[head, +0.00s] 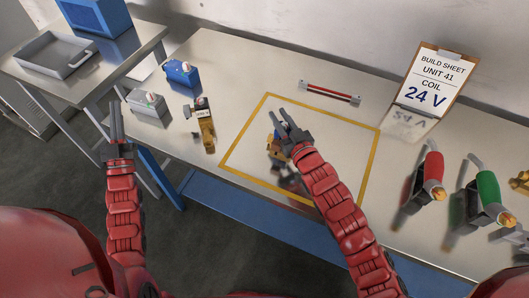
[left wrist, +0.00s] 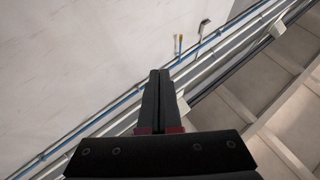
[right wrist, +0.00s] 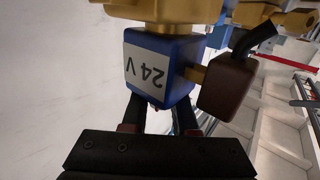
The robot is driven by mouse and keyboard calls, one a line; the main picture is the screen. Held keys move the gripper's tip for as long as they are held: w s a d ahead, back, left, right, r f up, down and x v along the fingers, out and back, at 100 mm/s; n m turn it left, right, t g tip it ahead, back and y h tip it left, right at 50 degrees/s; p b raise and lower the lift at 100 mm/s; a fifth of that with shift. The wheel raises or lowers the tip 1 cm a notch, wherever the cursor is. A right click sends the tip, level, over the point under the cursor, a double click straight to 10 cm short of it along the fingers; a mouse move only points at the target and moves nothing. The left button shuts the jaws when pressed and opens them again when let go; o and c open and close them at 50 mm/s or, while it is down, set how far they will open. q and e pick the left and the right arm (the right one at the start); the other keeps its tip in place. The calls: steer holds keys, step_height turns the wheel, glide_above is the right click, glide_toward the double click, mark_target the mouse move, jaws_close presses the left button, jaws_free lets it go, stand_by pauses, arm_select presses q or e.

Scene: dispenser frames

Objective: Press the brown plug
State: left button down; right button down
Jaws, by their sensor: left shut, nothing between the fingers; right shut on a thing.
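My right gripper (head: 284,121) is shut on a blue coil (right wrist: 163,68) with a white "24 V" label; a brass valve body (right wrist: 165,8) adjoins it at the top of the right wrist view. The brown plug (right wrist: 226,87) is beside the coil there, with a black cable (right wrist: 258,36) bending from it. A short brass-coloured piece spans the visible gap between coil and plug. In the head view, the valve (head: 276,150) is inside the yellow outline, mostly behind my right gripper, and I cannot make out the plug. My left gripper (head: 115,122) is shut and empty, left of the table.
A yellow outline (head: 240,136) marks the table (head: 237,70). Blue (head: 181,74) and grey (head: 147,104) boxes and a brass valve (head: 207,131) stand left. Red (head: 427,180) and green (head: 486,194) handled tools are right.

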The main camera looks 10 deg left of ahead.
arm_select(q)
steer(key=s+d+f+m+g+h, duration=0.15)
steer(key=d+m+g+h, duration=0.35)
steer(key=d+m+h, duration=1.65)
steer(key=s+d+f+m+g, duration=0.3)
steer(key=f+m+g, duration=0.2)
steer(key=s+d+f+m+g, duration=0.3)
steer(key=f+m+g, duration=0.2)
steer(key=f+m, duration=0.1)
steer(key=shift+s+f+g, duration=0.15)
steer(key=shift+f+g, duration=0.05)
steer(key=shift+g, duration=0.2)
steer(key=shift+m+h, duration=0.25)
